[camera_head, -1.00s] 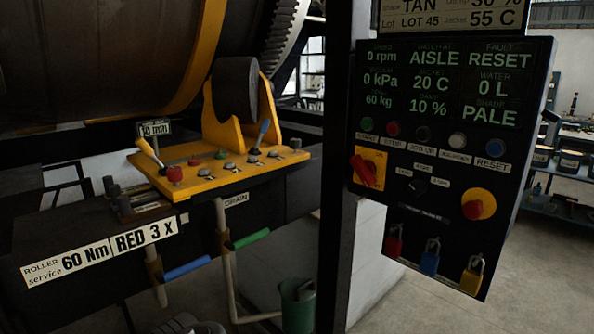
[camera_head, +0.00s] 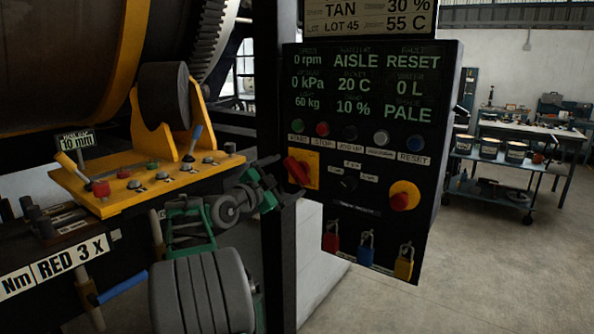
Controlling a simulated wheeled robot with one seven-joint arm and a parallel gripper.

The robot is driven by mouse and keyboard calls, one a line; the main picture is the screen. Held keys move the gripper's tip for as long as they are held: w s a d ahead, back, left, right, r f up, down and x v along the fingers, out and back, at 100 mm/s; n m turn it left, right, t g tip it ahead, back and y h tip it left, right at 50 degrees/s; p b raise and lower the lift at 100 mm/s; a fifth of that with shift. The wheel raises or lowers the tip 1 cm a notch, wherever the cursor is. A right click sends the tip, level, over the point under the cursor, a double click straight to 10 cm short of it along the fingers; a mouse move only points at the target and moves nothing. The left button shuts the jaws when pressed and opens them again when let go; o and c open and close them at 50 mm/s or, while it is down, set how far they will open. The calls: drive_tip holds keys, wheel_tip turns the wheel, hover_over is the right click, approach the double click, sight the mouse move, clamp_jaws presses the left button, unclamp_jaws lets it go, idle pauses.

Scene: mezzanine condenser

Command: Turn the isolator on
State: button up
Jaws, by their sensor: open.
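The isolator is a red rotary handle (camera_head: 297,171) on a yellow square plate (camera_head: 313,167), at the left edge of the black control panel (camera_head: 377,70). The handle slants from upper left to lower right. My gripper (camera_head: 286,178) is open, just left of the handle, with its fingers pointing at it. The jaws overlap the panel's left edge in the picture. I cannot tell whether a finger touches the handle.
A red knob on a yellow disc (camera_head: 404,196) sits lower right on the panel. Red, blue and yellow padlocks (camera_head: 366,249) hang below. A dark post (camera_head: 279,90) stands left of the panel. The yellow roller bracket (camera_head: 150,180) is at left.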

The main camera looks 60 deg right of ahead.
sight(294, 173)
drive_tip(key=d, duration=0.2)
drive_tip(key=d+p, duration=0.1)
drive_tip(key=d, duration=0.1)
drive_tip(key=s+d+p, duration=0.1)
drive_tip(key=d, duration=0.1)
drive_tip(key=shift+d, duration=0.15)
drive_tip(key=shift+c, duration=0.3)
drive_tip(key=c, duration=1)
drive_tip(key=shift+f, duration=0.1)
drive_tip(key=shift+c, duration=0.2)
